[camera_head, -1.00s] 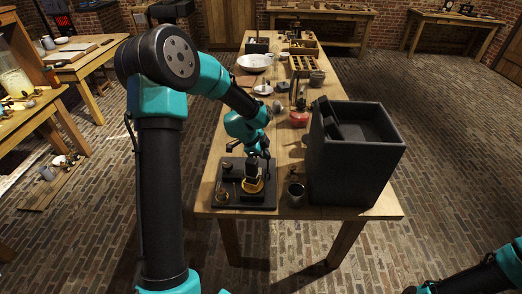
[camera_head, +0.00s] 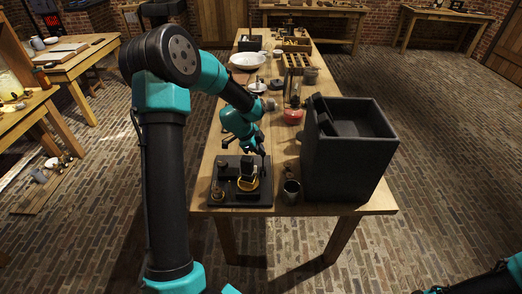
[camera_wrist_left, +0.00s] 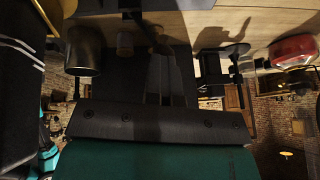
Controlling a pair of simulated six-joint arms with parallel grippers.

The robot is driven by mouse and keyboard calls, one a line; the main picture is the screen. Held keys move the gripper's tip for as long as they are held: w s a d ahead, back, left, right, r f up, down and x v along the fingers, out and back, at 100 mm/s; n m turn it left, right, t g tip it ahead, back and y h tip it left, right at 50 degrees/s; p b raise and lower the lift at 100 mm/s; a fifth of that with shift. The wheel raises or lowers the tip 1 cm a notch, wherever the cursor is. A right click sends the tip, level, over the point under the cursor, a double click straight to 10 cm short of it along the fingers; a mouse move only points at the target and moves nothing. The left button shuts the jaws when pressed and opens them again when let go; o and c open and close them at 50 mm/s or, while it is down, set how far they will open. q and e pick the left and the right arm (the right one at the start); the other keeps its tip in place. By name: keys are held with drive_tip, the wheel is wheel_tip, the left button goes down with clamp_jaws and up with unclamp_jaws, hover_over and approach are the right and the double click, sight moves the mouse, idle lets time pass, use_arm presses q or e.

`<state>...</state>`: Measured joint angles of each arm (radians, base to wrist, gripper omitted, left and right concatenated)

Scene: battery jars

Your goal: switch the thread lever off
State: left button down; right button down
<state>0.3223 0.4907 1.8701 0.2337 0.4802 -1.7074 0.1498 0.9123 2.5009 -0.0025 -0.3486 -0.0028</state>
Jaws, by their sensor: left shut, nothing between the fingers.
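A black board (camera_head: 228,202) at the near left corner of the long table carries a small apparatus with a yellow ring (camera_head: 249,184), a dark upright block and a brass-coloured part (camera_head: 218,193). I cannot make out which small part is the thread lever. My left gripper (camera_head: 262,151) is just beyond and above the board's far right side, pointing down. In the left wrist view its fingers (camera_wrist_left: 165,82) are together with nothing between them. My right gripper is not in view; only part of that arm shows at the bottom right.
A dark metal cup (camera_head: 291,190) stands right of the board, and also shows in the left wrist view (camera_wrist_left: 84,50). A large black box (camera_head: 345,160) stands to its right. A red pot (camera_head: 293,116) and a white bowl (camera_head: 247,60) are farther back.

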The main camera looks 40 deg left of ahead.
use_arm(q)
drive_tip(key=shift+d+f, duration=0.15)
drive_tip(key=shift+f, duration=0.1)
drive_tip(key=shift+s+d, duration=0.6)
drive_tip(key=shift+r, duration=0.1)
drive_tip(key=v, duration=1)
drive_tip(key=shift+w+a+r, duration=0.25)
drive_tip(key=shift+a, duration=0.1)
drive_tip(key=shift+s+d+r+t+y, duration=0.15)
drive_tip(key=shift+s+d, duration=0.1)
drive_tip(key=shift+s, duration=0.2)
drive_tip(key=shift+s+d+r+t+y, duration=0.15)
drive_tip(key=shift+s+d, duration=0.1)
drive_tip(key=shift+s, duration=0.15)
drive_tip(key=shift+f, duration=0.2)
